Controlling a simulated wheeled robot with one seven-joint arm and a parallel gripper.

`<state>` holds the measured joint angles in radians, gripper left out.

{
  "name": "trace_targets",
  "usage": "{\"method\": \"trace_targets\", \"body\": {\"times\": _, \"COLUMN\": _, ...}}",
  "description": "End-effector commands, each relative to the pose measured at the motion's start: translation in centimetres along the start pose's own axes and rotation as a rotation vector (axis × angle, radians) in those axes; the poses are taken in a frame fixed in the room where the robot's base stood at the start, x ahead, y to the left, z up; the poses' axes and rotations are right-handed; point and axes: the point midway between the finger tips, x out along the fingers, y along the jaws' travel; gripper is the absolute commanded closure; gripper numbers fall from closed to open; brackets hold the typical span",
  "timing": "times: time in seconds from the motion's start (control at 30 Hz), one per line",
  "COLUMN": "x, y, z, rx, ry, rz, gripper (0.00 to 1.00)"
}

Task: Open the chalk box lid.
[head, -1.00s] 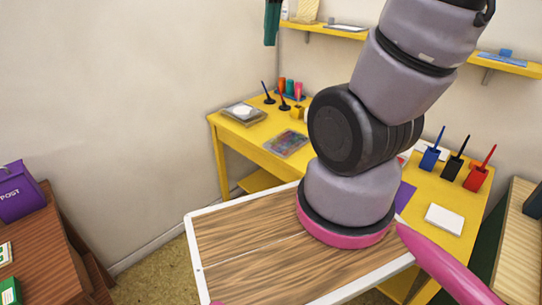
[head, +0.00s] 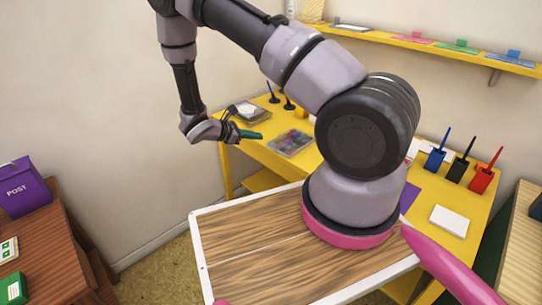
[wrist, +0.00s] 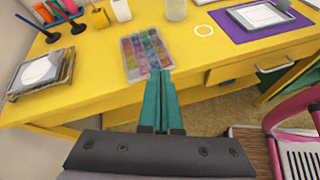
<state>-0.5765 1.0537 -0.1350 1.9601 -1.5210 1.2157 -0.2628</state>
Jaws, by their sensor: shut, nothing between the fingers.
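The chalk box appears to be the clear flat box with many-coloured contents (head: 290,143) on the yellow desk; it also shows in the wrist view (wrist: 143,48). It looks closed, with the colours showing through its top. My gripper (head: 257,134) has teal fingers, which are together and empty. In the wrist view the fingertips (wrist: 159,74) point at the near edge of the box and overlap its lower right part. In the head view they are left of the box. I cannot tell whether they touch it.
The yellow desk (wrist: 95,85) has free surface around the box. A clear case with a white disc (wrist: 40,70) lies to its left. A jar (wrist: 176,9) and a purple mat (wrist: 240,30) are beyond and to the right. Stamp holders (head: 460,168) stand at the desk's right.

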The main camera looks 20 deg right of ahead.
Motion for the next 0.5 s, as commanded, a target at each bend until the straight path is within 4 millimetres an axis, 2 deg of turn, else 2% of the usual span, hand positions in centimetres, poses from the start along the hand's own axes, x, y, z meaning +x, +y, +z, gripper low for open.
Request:
{"method": "trace_targets", "body": {"times": 0.03, "x": 0.9, "y": -0.6, "z": -2.2, "rx": -0.079, "ry": -0.027, "rz": 0.045, "gripper": 1.00}}
{"method": "trace_targets", "body": {"times": 0.2, "x": 2.9, "y": -1.7, "z": -6.9, "rx": -0.262, "ry": -0.083, "rz": 0.165, "gripper": 1.00}}
{"method": "trace_targets", "body": {"times": 0.33, "x": 3.6, "y": -2.2, "z": -8.7, "rx": -0.328, "ry": -0.101, "rz": 0.210, "gripper": 1.00}}
{"method": "trace_targets", "body": {"times": 0.5, "x": 5.0, "y": -2.0, "z": -9.0, "rx": -0.347, "ry": -0.107, "rz": 0.221, "gripper": 1.00}}
